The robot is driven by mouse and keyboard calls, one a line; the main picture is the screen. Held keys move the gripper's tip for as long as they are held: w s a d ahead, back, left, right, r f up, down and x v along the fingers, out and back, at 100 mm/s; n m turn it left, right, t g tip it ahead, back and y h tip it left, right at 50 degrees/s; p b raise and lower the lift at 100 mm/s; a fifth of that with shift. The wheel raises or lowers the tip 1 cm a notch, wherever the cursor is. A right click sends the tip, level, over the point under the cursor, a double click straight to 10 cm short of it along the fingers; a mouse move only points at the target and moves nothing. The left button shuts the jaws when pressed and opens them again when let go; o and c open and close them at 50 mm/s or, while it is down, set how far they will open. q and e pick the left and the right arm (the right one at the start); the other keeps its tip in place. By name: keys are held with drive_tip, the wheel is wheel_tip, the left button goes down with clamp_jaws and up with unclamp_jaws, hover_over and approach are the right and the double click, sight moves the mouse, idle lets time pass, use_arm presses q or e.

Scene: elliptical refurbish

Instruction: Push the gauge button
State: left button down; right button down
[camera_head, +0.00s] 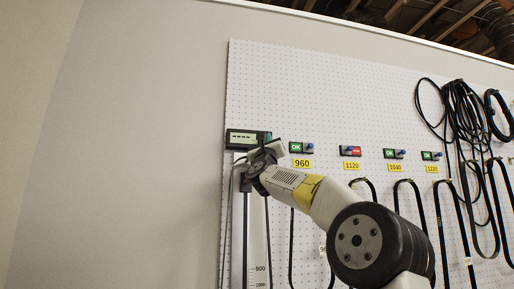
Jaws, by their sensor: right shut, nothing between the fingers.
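The gauge (243,138) is a dark box with a pale display, mounted at the upper left of the white pegboard. Its display shows dashes. My right arm comes in from the lower right, and my right gripper (262,148) is at the lower right of the gauge, overlapping its edge in this view. The fingers are largely hidden behind the wrist, and whether they touch the gauge cannot be told. The gauge's button is not clearly seen. My left gripper is not in view.
Below the gauge hangs a vertical ruler (257,245). Several small switches, such as the green OK one (296,147), sit in a row to the right above yellow number labels. Black belts and coiled cables (466,115) hang at the right. The plain wall at left is clear.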

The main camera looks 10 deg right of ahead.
drive_tip(key=shift+w+f, duration=0.1)
drive_tip(key=shift+w, duration=0.35)
idle(0.7)
drive_tip(key=shift+a+f, duration=0.1)
drive_tip(key=shift+a, duration=0.05)
drive_tip(key=shift+s+a+f, duration=0.1)
drive_tip(key=shift+s+a, duration=0.05)
drive_tip(key=shift+s, duration=0.4)
drive_tip(key=s, duration=0.6)
drive_tip(key=shift+d, duration=0.2)
drive_tip(key=shift+s, duration=0.1)
